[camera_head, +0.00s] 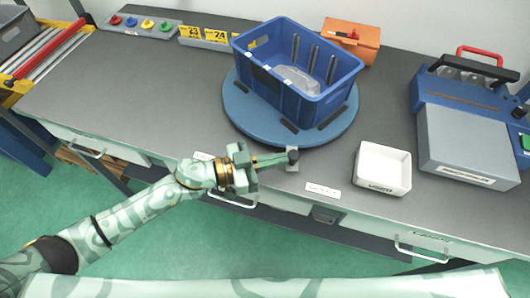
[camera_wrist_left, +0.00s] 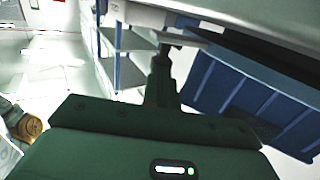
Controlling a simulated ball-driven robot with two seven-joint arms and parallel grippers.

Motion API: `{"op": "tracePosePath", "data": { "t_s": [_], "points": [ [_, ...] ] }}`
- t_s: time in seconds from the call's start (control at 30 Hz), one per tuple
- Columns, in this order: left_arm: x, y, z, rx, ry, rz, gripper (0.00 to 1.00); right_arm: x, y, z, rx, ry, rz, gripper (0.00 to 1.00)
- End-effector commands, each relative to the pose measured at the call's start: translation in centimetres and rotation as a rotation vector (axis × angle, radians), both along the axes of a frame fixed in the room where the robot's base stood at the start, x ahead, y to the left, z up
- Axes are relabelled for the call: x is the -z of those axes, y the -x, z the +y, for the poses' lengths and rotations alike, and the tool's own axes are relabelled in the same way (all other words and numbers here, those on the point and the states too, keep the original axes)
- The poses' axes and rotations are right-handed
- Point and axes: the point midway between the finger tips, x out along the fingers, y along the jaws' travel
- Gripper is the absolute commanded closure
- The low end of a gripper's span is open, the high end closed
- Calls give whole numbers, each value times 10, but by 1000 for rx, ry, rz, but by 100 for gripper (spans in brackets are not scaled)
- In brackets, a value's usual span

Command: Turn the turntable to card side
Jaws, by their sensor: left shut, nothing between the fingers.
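The turntable (camera_head: 237,112) is a round blue disc on the grey bench, with dark pads at its front rim. A blue crate (camera_head: 290,95) stands on it, holding a clear plastic piece (camera_head: 297,79). My left gripper (camera_head: 283,158) is shut and empty at the front of the turntable. Its tips are at a small grey block with a dark knob (camera_head: 293,155); I cannot tell whether they touch. In the left wrist view the shut fingers (camera_wrist_left: 162,65) point ahead, with the blue crate (camera_wrist_left: 245,100) to the right. My right gripper is not in view.
Yellow number cards (camera_head: 190,33) stand behind left of the turntable. An orange box (camera_head: 352,40) is behind right. A white tray (camera_head: 383,167) and a blue-grey case (camera_head: 465,130) with a red handle stand to the right. The bench left of the turntable is clear.

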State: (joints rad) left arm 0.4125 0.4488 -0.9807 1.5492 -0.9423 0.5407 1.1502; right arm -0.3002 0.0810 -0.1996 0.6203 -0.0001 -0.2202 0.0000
Motion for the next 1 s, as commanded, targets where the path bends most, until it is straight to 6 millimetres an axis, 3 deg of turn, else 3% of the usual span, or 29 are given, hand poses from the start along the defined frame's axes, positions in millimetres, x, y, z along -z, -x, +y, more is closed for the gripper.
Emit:
{"op": "tracePosePath", "data": {
  "t_s": [0.1, 0.33, 0.7, 1.0],
  "points": [
    [-6, 4, -17, -55, 5, 2, 100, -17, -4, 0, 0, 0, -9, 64],
    [-3, 7, -48, -172, 3, 4, 100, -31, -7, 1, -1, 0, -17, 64],
    [-1, 4, -90, -281, 1, 2, 100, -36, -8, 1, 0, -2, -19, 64],
    [0, 1, -108, -279, 1, 1, 100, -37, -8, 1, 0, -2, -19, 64]
  ]
}}
